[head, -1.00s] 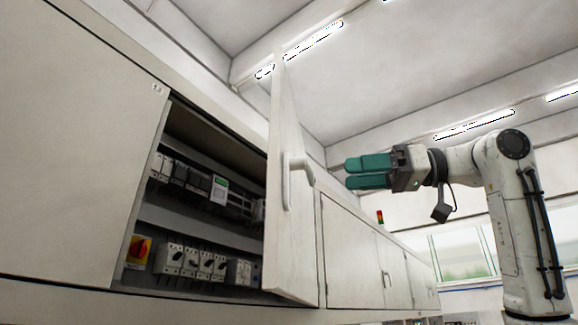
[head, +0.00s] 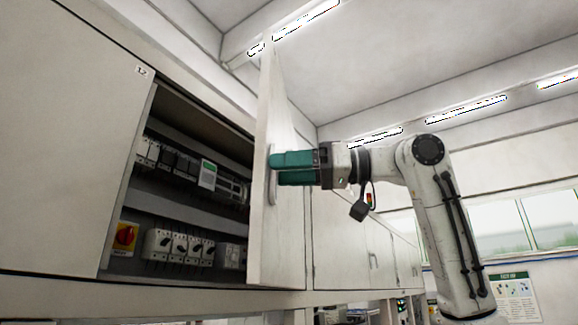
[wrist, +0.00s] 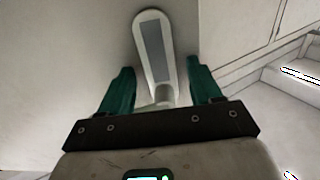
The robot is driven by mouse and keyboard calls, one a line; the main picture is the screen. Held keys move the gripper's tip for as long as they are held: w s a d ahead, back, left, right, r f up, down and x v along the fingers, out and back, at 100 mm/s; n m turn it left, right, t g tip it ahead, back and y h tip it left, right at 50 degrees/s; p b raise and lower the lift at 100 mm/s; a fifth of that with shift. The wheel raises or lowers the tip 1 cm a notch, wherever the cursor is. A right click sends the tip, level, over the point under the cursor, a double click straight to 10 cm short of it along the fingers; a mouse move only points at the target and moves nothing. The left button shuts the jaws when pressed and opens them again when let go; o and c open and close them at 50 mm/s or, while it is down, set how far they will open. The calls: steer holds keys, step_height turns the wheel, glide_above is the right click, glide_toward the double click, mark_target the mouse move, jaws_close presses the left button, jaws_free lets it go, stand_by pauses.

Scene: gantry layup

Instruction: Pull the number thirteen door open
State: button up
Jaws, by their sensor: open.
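A white cabinet door (head: 277,245) stands swung out from its cabinet in the head view; no number is readable on it. Its pale upright handle (head: 272,190) is partly hidden behind my gripper (head: 271,168). My gripper has green fingers and is open. In the wrist view, the handle (wrist: 154,45), with a grey strip along it, lies between the two spread fingers (wrist: 159,66). A gap shows on both sides of the handle near the fingertips; whether anything touches lower down I cannot tell.
Left of the open door, a cabinet bay shows breakers and a red-and-yellow switch (head: 125,237). A closed panel (head: 65,150) labelled 12 is further left. Closed doors with a handle (head: 373,260) continue right. Windows and a poster (head: 515,298) are at far right.

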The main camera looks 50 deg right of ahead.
steer(key=shift+c, duration=0.2)
jaws_close()
stand_by(0.5)
